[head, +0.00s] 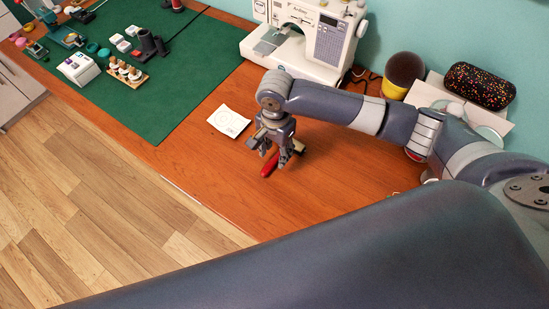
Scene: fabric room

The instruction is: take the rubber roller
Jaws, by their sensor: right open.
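A red handle (269,166), which looks like the rubber roller's, lies on the brown wooden tabletop. My right gripper (276,160) comes in from the right and points down over it. Its jaws are open, with the fingers close around or just above the red handle; I cannot tell whether they touch it. The rest of the roller is largely hidden by the gripper. My left gripper is out of view.
A white sewing machine (308,38) stands behind my right gripper. A white paper card (229,121) lies to the left. A green mat (170,95) holds several small items. A yellow-and-dark pot (403,74) and a speckled case (480,86) stand at the right.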

